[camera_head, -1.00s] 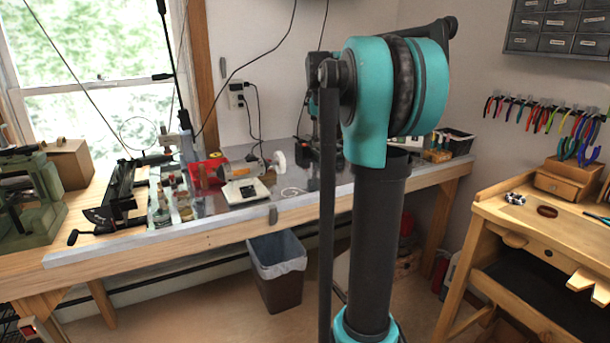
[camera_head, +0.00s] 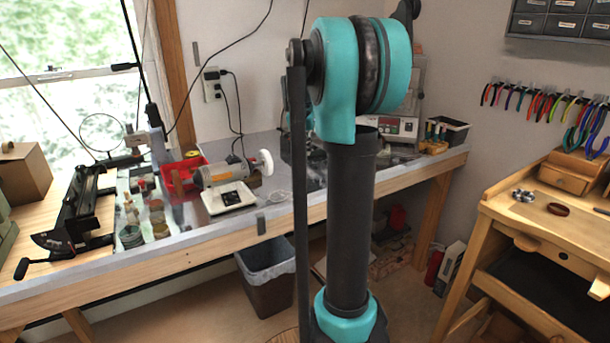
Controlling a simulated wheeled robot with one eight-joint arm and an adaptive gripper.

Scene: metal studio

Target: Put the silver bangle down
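My gripper is out of view; only the teal and dark links of my arm show in the middle of the picture. I cannot pick out the silver bangle with certainty. A thin, pale silvery ring or coil (camera_head: 278,196) lies on the grey top of the long bench (camera_head: 310,205), just left of my arm. A small silver item (camera_head: 523,195) lies on the wooden workbench (camera_head: 498,208) at the right, near a brown ring (camera_head: 558,209). Whether my gripper holds anything cannot be seen.
A grey motor (camera_head: 222,172), a white device (camera_head: 229,197) and a red bin (camera_head: 182,175) crowd the long bench. A dark bench tool (camera_head: 80,215) stands at its left. A waste bin (camera_head: 266,279) stands below. Pliers (camera_head: 545,103) hang on the right wall.

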